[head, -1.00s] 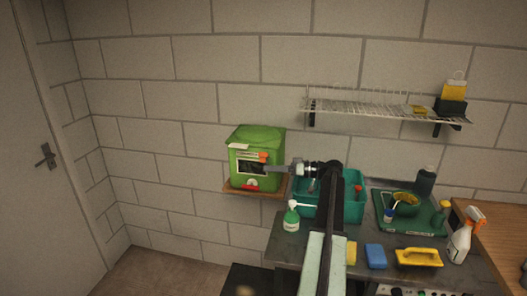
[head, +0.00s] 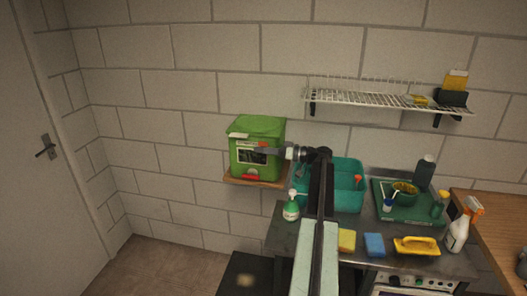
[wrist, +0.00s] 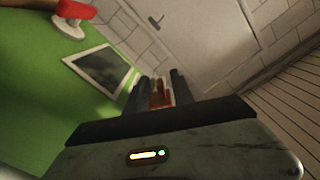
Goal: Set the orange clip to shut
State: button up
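The green box (head: 257,128) sits on a small wooden wall shelf, with a framed dark label (wrist: 102,68) on its front. My gripper (head: 258,150) reaches leftward across the front of the box, at the height of the label. In the head view it hides the spot where the orange clip was. In the wrist view the orange clip (wrist: 160,95) shows between the two dark fingers of my gripper (wrist: 158,88). I cannot tell whether the fingers press on it. Its exact position is hard to read.
A red part (wrist: 75,12) is low on the box. The wooden shelf (head: 250,182) holds the box. A wire rack (head: 375,97) hangs above. Wall left of the box is free.

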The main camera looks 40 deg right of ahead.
aim_at(265, 138)
grip_shut()
jog(key=shift+d, duration=0.35)
jog(key=shift+a+r, duration=0.15)
jog(key=shift+a, duration=0.1)
jog(key=shift+w+d+r+m+p, duration=0.1)
jog(key=shift+r+m+p, duration=0.25)
jog(key=shift+m, duration=0.35)
jog(key=shift+r+m+p, duration=0.25)
jog(key=shift+m+p, duration=0.1)
jog(key=shift+m, duration=0.35)
jog(key=m, duration=0.1)
jog(key=r+m+p, duration=0.1)
jog(key=shift+w+d+m, duration=0.15)
jog(key=shift+d+m, duration=0.15)
jog(key=shift+m, duration=0.1)
jog(key=m, duration=0.2)
jog(key=d+r+m+p, duration=0.1)
jog(key=shift+w, duration=0.3)
jog(key=shift+w+d+r+m+p, duration=0.15)
jog(key=shift+d+m, duration=0.05)
jog(key=shift+m, duration=0.65)
jog(key=shift+w+d+r+m+p, duration=0.1)
jog(key=shift+d+r+m+p, duration=0.1)
jog(key=shift+m, duration=0.65)
grip_release()
